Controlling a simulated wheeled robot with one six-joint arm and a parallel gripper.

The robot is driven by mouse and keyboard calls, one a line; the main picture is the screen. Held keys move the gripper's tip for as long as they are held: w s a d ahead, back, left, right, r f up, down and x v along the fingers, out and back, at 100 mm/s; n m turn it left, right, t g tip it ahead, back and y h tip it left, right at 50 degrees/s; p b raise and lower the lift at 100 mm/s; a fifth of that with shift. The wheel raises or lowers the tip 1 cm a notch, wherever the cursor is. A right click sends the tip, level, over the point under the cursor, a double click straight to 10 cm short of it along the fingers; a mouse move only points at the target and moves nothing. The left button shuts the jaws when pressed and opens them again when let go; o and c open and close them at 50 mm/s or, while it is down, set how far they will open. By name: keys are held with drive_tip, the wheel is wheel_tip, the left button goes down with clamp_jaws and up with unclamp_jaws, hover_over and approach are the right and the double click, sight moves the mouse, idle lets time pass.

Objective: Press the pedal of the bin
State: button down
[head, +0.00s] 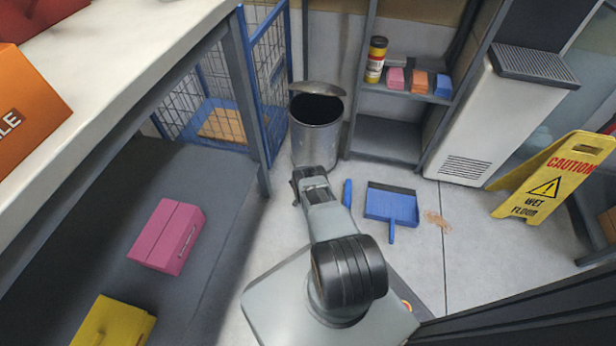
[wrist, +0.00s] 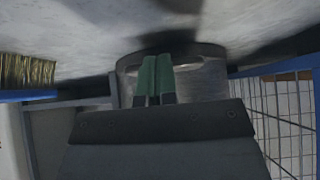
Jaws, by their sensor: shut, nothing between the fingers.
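The bin (head: 316,140) is a round grey metal bin standing on the floor by the shelf. Its lid (head: 318,88) is tilted up and the dark inside shows. My gripper (head: 311,178) is low in front of the bin, at the end of my outstretched arm. In the wrist view, which is upside down, the green fingertips (wrist: 156,66) are shut together with nothing between them. They overlap the lower part of the bin (wrist: 205,78) near its dark base. The pedal cannot be made out; my gripper covers that spot, and I cannot see contact.
A blue wire cage (head: 268,75) stands left of the bin. A shelf (head: 390,140) is close on the right. A blue dustpan (head: 391,204) and a blue brush (head: 347,193) lie on the floor right of my arm. A yellow wet-floor sign (head: 545,180) stands further right.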

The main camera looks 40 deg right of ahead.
drive_tip(key=shift+r, duration=0.1)
drive_tip(key=p+v, duration=1.2)
drive_tip(key=v, duration=0.1)
drive_tip(key=shift+s+a+r, duration=0.15)
drive_tip(key=shift+a+r, duration=0.05)
drive_tip(key=shift+a, duration=0.05)
